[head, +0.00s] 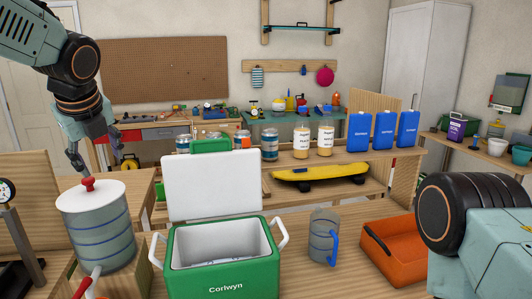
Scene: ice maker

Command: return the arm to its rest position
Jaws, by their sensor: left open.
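My left gripper (96,158) hangs from the upper left with its fingers apart and empty. It is just above the red knob (88,184) on the white lid of a grey ribbed canister (103,235). One fingertip is close to the knob; I cannot tell whether it touches. My left arm reaches down from the top left corner. My right arm shows at the lower right, but its gripper is outside the picture. A green cooler (222,272) marked Corlwyn stands open at the front centre, its white lid raised.
A clear jug with a blue handle (324,236) and an orange tray (397,250) stand right of the cooler. Behind are a shelf with jars and blue containers (359,131), and a yellow skateboard-like board (320,177). A gauge (6,190) stands at the left edge.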

